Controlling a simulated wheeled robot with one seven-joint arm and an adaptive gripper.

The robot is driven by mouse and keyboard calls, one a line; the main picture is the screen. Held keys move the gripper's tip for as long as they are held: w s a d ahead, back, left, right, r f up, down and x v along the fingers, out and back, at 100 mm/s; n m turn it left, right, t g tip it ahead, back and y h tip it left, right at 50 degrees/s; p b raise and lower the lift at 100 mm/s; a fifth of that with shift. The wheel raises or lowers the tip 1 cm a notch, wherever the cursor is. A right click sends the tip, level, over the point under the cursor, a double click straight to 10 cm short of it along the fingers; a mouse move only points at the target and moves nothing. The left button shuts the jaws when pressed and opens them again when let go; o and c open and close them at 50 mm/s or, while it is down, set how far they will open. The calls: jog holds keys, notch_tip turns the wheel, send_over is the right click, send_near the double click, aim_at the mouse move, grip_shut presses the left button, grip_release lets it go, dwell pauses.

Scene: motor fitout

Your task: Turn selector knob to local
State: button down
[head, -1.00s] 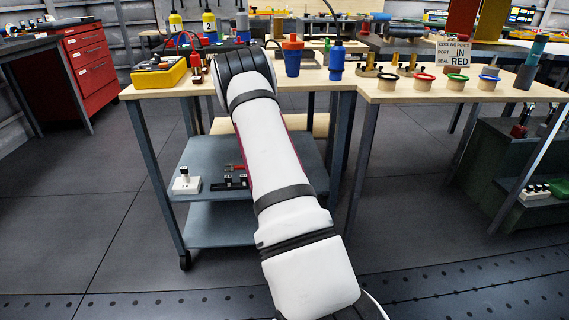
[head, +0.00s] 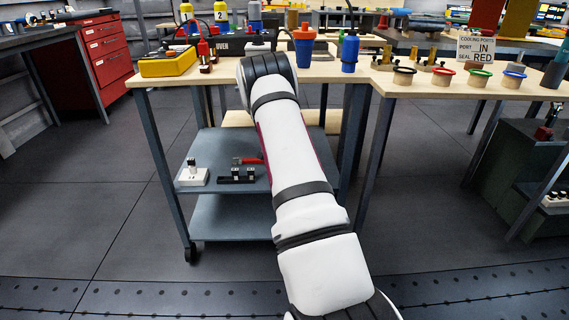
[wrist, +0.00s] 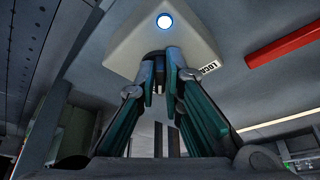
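In the wrist view a pale box (wrist: 120,48) with a lit round blue-white lamp (wrist: 165,21) fills the top middle. A label reading LOCAL (wrist: 208,66) sits at its right edge, turned in the picture. A small dark knob (wrist: 158,68) stands out from the box. My gripper (wrist: 160,80) has its two teal-and-black fingers on either side of the knob, with narrow gaps that look free. Contact is hard to judge. The knob's pointing direction is hidden. In the head view my arm hides my gripper.
A red bar (wrist: 290,40) lies right of the box. A cart shelf (head: 215,202) is below. Floor is clear at left.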

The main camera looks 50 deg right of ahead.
jog(key=shift+n, duration=0.4)
jog(key=n+t+p, duration=0.1)
jog(key=n, duration=0.1)
jog(key=s+n+t+p, duration=0.1)
jog(key=n, duration=0.2)
jog(key=shift+d+r+y+p, duration=0.1)
jog(key=shift+y+p, duration=0.2)
jog(key=shift+p, duration=0.05)
jog(key=n+p, duration=0.1)
jog(key=n, duration=0.1)
jog(key=n+t+y+p, duration=0.1)
jog(key=n, duration=0.1)
jog(key=n+t+p, duration=0.1)
jog(key=shift+s+d+n, duration=0.3)
jog(key=shift+s+n, duration=0.05)
jog(key=shift+n, duration=0.05)
jog(key=n, duration=0.1)
jog(key=n+y+p, duration=0.1)
jog(key=n, duration=0.1)
jog(key=shift+s+d+t+y, duration=0.1)
jog(key=shift+d+t+y, duration=0.1)
jog(key=shift+t+y, duration=0.1)
jog(key=shift+d+n+y, duration=0.15)
jog(key=shift+n+y, duration=0.35)
jog(key=shift+n, duration=1.1)
jog(key=c, duration=1.7)
grip_release()
